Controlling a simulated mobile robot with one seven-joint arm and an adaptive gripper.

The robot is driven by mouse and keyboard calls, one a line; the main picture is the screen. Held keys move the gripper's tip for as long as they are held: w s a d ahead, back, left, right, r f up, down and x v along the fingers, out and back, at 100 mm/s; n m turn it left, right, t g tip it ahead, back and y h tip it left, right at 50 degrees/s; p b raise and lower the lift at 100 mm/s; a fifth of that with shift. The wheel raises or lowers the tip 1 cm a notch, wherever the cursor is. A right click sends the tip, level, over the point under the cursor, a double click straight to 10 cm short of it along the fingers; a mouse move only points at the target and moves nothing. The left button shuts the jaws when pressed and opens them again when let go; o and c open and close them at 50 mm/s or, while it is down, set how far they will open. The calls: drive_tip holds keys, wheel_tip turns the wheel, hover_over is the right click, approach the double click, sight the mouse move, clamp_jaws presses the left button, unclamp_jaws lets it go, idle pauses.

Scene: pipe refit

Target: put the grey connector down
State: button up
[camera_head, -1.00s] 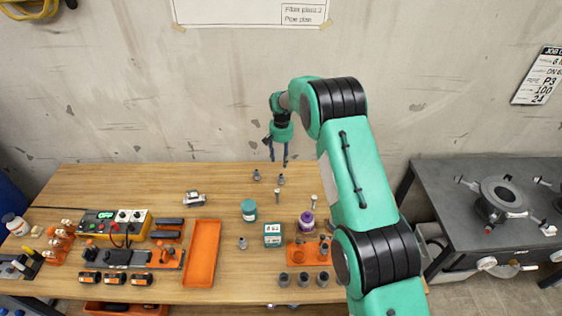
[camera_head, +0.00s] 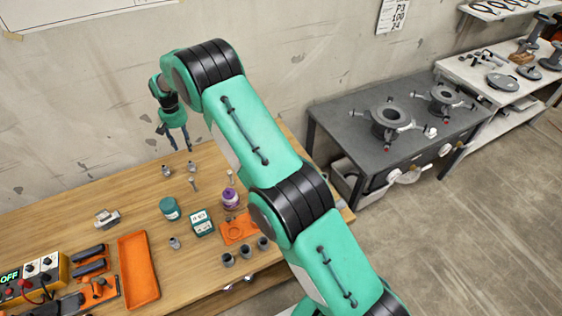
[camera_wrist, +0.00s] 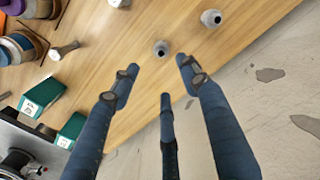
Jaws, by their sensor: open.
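Two small grey connectors stand on the wooden table near its back edge, one at the left (camera_head: 166,171) and one at the right (camera_head: 191,166). My gripper (camera_head: 182,149) is open above them with nothing between its fingers. In the wrist view, my gripper (camera_wrist: 160,80) shows its fingers spread apart. One grey connector (camera_wrist: 161,48) stands upright just beyond the fingertips, clear of them. The other grey connector (camera_wrist: 211,18) is farther up and to the right. I cannot tell which one was held before.
A teal jar (camera_head: 170,209), a teal box (camera_head: 202,223) and a purple-banded container (camera_head: 229,198) stand nearby. An orange tray (camera_head: 138,270) lies front left. Bolts stand near the connectors. The wall (camera_head: 60,120) is close behind. A dark workbench (camera_head: 350,110) stands to the right.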

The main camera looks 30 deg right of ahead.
drive_tip(key=s+d+r+t, duration=0.1)
drive_tip(key=s+d+r, duration=0.3)
drive_tip(key=r, duration=0.6)
drive_tip(key=s+d+r, duration=0.2)
drive_tip(key=s+r, duration=0.4)
drive_tip(key=r, duration=0.3)
drive_tip(key=s+d+r+t, duration=0.1)
drive_tip(key=s+d+r, duration=0.3)
drive_tip(key=r, duration=0.6)
drive_tip(key=s+d+r+t, duration=0.1)
drive_tip(key=s+d+r, duration=0.1)
drive_tip(key=s+r, duration=0.5)
drive_tip(key=s+d+r, duration=0.2)
drive_tip(key=s+r, duration=0.2)
drive_tip(key=s, duration=0.6)
drive_tip(key=s+d+t, duration=0.1)
drive_tip(key=s+d, duration=0.1)
drive_tip(key=s, duration=1.2)
drive_tip(key=s+d+f+t, duration=0.1)
drive_tip(key=s+d, duration=0.1)
drive_tip(key=s, duration=1.3)
drive_tip(key=shift+d+f+n+t, duration=0.3)
drive_tip(key=shift+d+n, duration=0.05)
drive_tip(key=shift+n, duration=0.05)
wheel_tip(320, 180, down, 4)
drive_tip(key=b, duration=0.4)
drive_tip(key=shift+f, duration=0.25)
